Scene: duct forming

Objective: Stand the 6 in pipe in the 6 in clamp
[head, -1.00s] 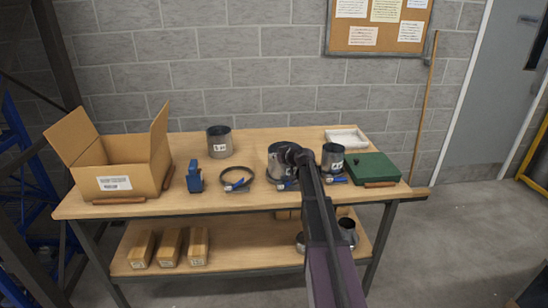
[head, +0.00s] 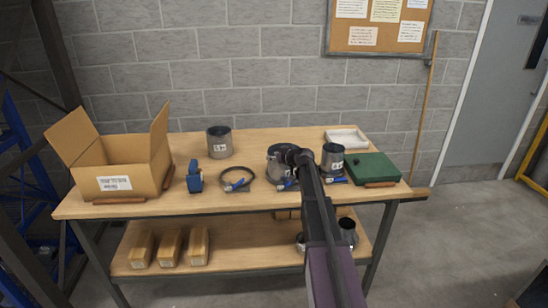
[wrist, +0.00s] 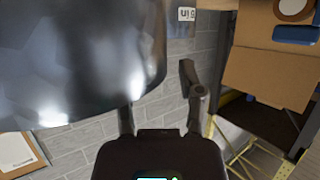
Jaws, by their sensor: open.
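The 6 in pipe (head: 219,142) is a short grey metal cylinder standing upright at the back of the bench. Its label seems to read 6 in, upside down in the wrist view (wrist: 187,14). An open ring clamp with a blue handle (head: 238,180), apparently the 6 in clamp, lies in front of it, empty. My gripper (head: 300,158) is open at the upper right of a middle pipe (head: 275,165), which stands at another clamp (head: 287,184). In the wrist view, this pipe's wall (wrist: 80,60) fills the upper left and covers part of one finger. Contact is unclear.
A smaller pipe (head: 332,160) stands right of my gripper, near a green case (head: 372,168) and white tray (head: 346,139). An open cardboard box (head: 120,180) and blue tool (head: 194,178) stand left. Bare bench top lies around the 6 in pipe.

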